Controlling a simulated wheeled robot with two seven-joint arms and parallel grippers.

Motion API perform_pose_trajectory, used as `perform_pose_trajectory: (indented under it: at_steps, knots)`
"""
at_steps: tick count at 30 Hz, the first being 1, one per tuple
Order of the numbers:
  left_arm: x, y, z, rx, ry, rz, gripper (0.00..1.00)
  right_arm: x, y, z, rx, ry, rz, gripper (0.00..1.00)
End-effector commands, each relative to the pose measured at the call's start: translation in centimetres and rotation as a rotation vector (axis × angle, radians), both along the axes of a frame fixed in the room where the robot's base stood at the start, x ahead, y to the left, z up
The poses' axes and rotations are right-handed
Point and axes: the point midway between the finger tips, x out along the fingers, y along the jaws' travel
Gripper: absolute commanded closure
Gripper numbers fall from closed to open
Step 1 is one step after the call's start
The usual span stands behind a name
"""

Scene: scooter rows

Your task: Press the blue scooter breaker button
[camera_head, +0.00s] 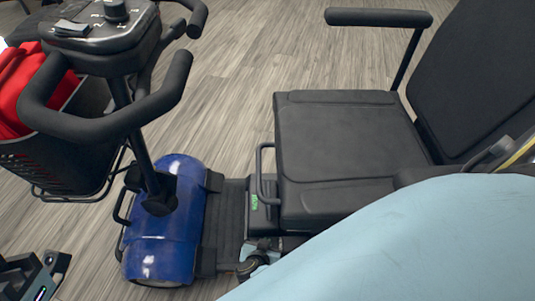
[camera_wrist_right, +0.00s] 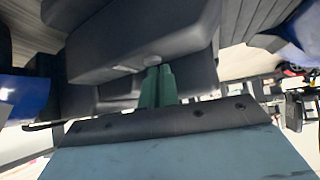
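The blue scooter stands in the head view, with a glossy blue front cover (camera_head: 168,225), black handlebars and a black seat (camera_head: 345,150). Under the seat front is a black box with a small green mark (camera_head: 254,201). My right gripper (camera_head: 257,260) is low beside this box, mostly hidden by my light-blue arm. In the right wrist view, its two green fingers (camera_wrist_right: 157,72) are together, tips at a small grey round part (camera_wrist_right: 152,60) on a black housing. I cannot tell whether this is the breaker button or whether they touch.
A black basket (camera_head: 55,155) with red contents (camera_head: 25,85) hangs at the scooter's front. The seat's armrest (camera_head: 378,18) juts out above. Wood-look floor (camera_head: 240,60) is open behind the scooter. Blue parts show at the right wrist view's edges.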

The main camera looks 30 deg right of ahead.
Motion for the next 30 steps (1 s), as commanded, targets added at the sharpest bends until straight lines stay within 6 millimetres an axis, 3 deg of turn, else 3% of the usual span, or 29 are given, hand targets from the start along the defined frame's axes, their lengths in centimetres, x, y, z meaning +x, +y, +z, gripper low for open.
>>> perform_pose_trajectory:
  at_steps: [1,15,30]
  knots:
    - [-0.1,0.0,-0.2,-0.002,-0.008,0.000,0.64,-1.5,0.1,-1.3,0.008,0.030,0.005,1.00]
    - [-0.2,0.0,-0.1,-0.004,-0.012,0.000,0.64,-1.8,0.4,-1.3,0.016,0.033,0.005,1.00]
    - [-0.2,0.1,4.4,-0.004,-0.011,0.000,0.64,-2.4,3.7,4.2,0.007,0.010,-0.001,1.00]
